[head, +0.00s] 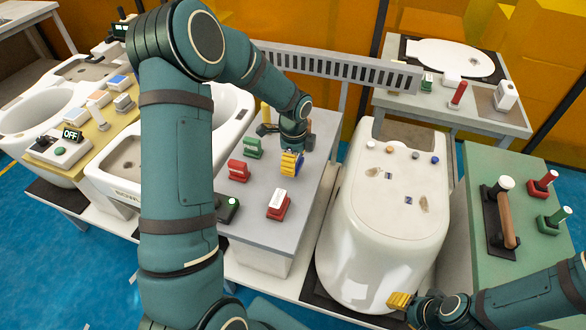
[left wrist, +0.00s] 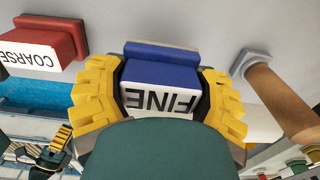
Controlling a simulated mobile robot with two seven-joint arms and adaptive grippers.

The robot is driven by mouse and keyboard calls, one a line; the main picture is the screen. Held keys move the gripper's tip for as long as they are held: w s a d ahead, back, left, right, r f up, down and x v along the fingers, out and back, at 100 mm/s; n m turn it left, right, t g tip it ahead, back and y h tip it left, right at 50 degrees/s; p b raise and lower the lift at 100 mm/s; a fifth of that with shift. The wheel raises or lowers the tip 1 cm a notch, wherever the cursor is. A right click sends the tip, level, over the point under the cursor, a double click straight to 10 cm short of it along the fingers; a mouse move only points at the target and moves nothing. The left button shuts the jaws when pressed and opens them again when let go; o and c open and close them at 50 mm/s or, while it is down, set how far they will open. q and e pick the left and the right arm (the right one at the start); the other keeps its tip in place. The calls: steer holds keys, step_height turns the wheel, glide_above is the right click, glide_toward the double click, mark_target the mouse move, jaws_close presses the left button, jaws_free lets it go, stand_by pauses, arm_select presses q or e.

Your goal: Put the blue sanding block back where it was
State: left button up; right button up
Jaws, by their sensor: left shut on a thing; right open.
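The blue sanding block (left wrist: 160,72) has a white face marked FINE, which reads upside down in the left wrist view. My left gripper (head: 291,163) is shut on it, with a yellow finger on each side. In the head view the gripper is at the right part of the grey table (head: 240,240) and mostly hides the block. The block's blue base looks close to a grey surface in the left wrist view; I cannot tell if it touches. My right gripper (head: 402,300) is open and empty at the lower right, beside the white toilet body.
A red block marked COARSE (left wrist: 45,40) and a brown handle (left wrist: 282,98) flank the held block. The grey table also bears a green block (head: 253,148), a red block (head: 239,170), and a red-and-white block (head: 278,203). A white toilet body (head: 385,235) stands to the right.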

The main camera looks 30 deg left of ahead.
arm_select(q)
step_height(320, 180, down, 3)
steer(key=shift+f, duration=0.15)
steer(key=shift+f+b, duration=0.1)
steer(key=shift+b, duration=0.2)
steer(key=o, duration=1.3)
steer(key=shift+r, duration=0.25)
step_height(320, 180, up, 12)
steer(key=shift+f+p, duration=0.1)
steer(key=shift+p, duration=0.9)
